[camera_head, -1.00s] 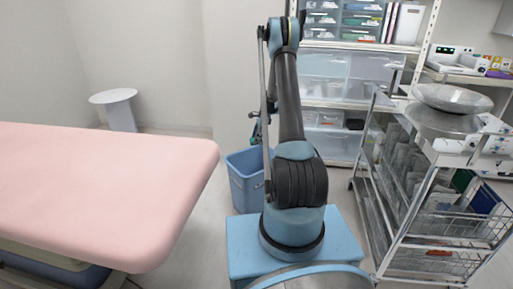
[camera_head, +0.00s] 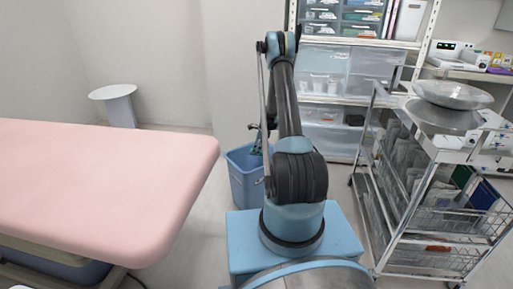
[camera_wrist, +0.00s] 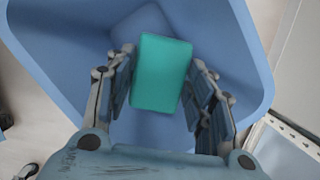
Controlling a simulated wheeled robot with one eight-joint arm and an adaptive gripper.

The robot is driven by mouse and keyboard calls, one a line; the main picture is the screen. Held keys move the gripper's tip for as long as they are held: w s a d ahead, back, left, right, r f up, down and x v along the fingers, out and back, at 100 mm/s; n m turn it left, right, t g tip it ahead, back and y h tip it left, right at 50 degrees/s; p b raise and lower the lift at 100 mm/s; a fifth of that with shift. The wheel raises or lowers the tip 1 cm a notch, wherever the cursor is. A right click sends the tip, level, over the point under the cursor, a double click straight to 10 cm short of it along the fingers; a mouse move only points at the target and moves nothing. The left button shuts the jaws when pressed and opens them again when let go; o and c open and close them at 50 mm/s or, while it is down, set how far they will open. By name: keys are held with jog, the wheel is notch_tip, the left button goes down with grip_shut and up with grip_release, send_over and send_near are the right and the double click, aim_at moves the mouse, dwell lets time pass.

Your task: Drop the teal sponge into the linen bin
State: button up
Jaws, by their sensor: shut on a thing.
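The teal sponge (camera_wrist: 160,73) shows in the wrist view as an upright rectangle between the two fingers of my gripper (camera_wrist: 160,85). My gripper is shut on it. Behind the sponge is the open mouth of the blue linen bin (camera_wrist: 240,60), with its walls around the sponge and fingers in the picture. How deep the sponge is relative to the rim I cannot tell. In the head view the bin (camera_head: 245,185) stands on the floor behind my base, partly hidden by my arm. My gripper (camera_head: 257,143) is small there above the bin, and the sponge cannot be made out.
A pink treatment bed (camera_head: 100,180) fills the left. A wire-basket trolley (camera_head: 440,190) with a metal bowl (camera_head: 452,95) stands at the right. A shelf rack with drawers (camera_head: 350,75) is behind the bin.

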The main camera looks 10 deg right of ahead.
aim_at(262, 150)
jog(key=shift+f, duration=0.35)
jog(key=o, duration=1.2)
jog(key=shift+c, duration=0.2)
jog(key=v, duration=1.2)
jog(key=shift+d, duration=0.1)
